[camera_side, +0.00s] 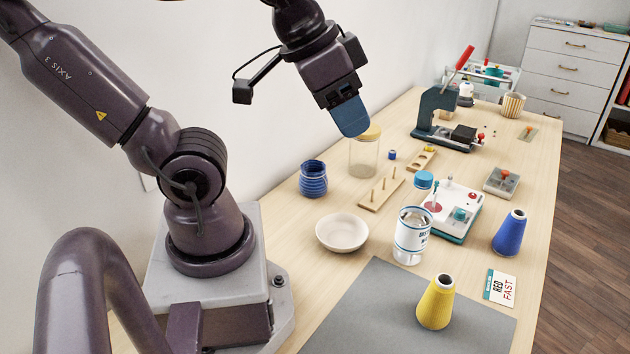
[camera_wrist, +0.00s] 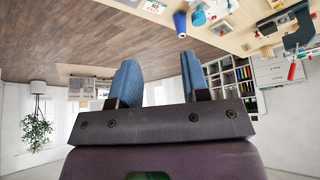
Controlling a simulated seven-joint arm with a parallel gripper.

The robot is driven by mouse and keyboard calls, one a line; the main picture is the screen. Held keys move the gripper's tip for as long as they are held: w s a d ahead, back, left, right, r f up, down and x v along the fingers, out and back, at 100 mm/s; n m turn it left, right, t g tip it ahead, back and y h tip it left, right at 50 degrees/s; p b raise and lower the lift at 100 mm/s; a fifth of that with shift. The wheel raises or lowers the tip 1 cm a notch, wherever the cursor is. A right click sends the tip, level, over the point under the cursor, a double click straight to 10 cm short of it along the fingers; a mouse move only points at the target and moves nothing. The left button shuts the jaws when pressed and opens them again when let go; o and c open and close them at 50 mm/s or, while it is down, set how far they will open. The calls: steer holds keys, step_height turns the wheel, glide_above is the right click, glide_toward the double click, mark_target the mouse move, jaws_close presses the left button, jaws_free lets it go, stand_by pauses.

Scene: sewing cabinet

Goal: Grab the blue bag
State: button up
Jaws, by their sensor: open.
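A squat blue ribbed object (camera_side: 313,180) with a narrowed neck stands upright at the table's left edge. It looks more like a pot, and I cannot tell whether it is the blue bag. Nothing else in view looks clearly like a bag. My gripper (camera_side: 351,125) hangs in the air above the table's left side, above and to the right of the blue ribbed object and apart from it. In the wrist view its two blue fingers (camera_wrist: 160,62) are spread, with nothing between them.
A glass jar (camera_side: 364,156) stands below my gripper. A blue cone (camera_side: 509,234) and yellow cone (camera_side: 436,304) stand at right and front. The grey mat (camera_side: 375,315) has free room.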

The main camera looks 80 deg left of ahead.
steer(key=o, duration=1)
steer(key=shift+o, duration=0.2)
